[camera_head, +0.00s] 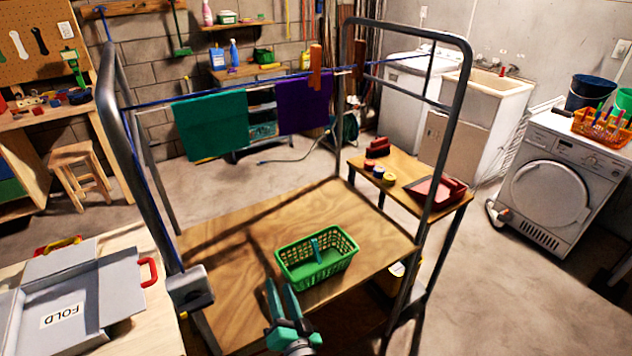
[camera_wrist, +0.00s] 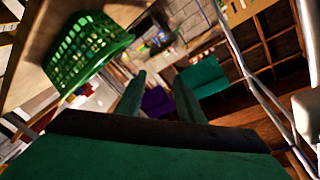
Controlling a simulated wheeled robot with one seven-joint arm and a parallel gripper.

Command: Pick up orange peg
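An orange peg (camera_head: 316,66) stands upright on the blue clothesline, next to the purple cloth (camera_head: 304,106). A darker brown-orange peg (camera_head: 359,56) stands to its right at the frame post. My gripper (camera_head: 280,287) is low in front of the green basket, well below and nearer than the orange peg. In the wrist view my gripper (camera_wrist: 158,95) has its two green fingers apart with nothing between them. I cannot make out the orange peg in the wrist view.
The green basket (camera_head: 290,273), holding a teal item, sits on the wooden table (camera_head: 220,265); it also shows in the wrist view (camera_wrist: 75,65). Grey metal posts (camera_head: 452,140) and the blue line surround the table. A green cloth (camera_head: 211,124) hangs left.

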